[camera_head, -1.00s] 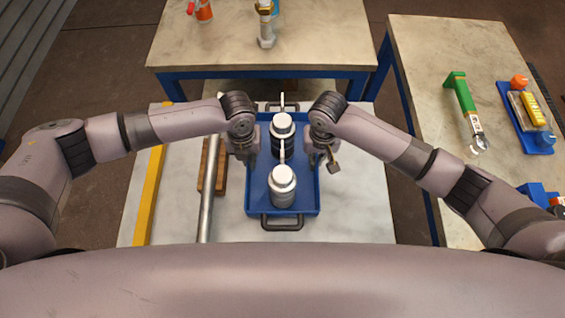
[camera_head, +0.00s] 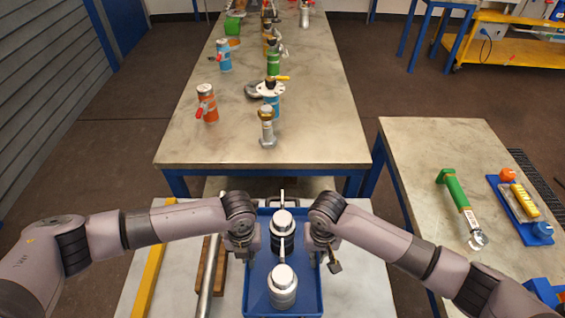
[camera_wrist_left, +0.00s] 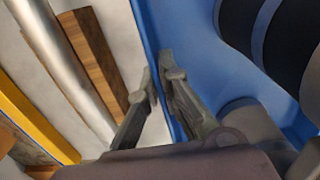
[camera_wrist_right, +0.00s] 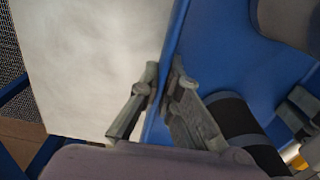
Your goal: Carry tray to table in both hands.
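The blue tray (camera_head: 256,296) lies in front of me above a pale marble-look worktop, with two silver-topped dark vessels (camera_head: 283,285) standing in it, one behind the other. My left gripper (camera_head: 247,252) is at the tray's left wall; in the left wrist view its fingers (camera_wrist_left: 161,80) close around the blue rim. My right gripper (camera_head: 324,258) is at the right wall; in the right wrist view its fingers (camera_wrist_right: 163,82) sit on either side of that rim. Whether the tray touches the worktop cannot be told. A long table (camera_head: 200,145) stands straight ahead.
The long table's near end is bare; a metal fitting (camera_head: 267,130), an orange canister (camera_head: 207,103) and several others stand farther back. A side table (camera_head: 420,150) at right holds a green-handled tool (camera_head: 457,197). A metal pipe (camera_head: 209,275) and yellow bar (camera_head: 148,280) lie left of the tray.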

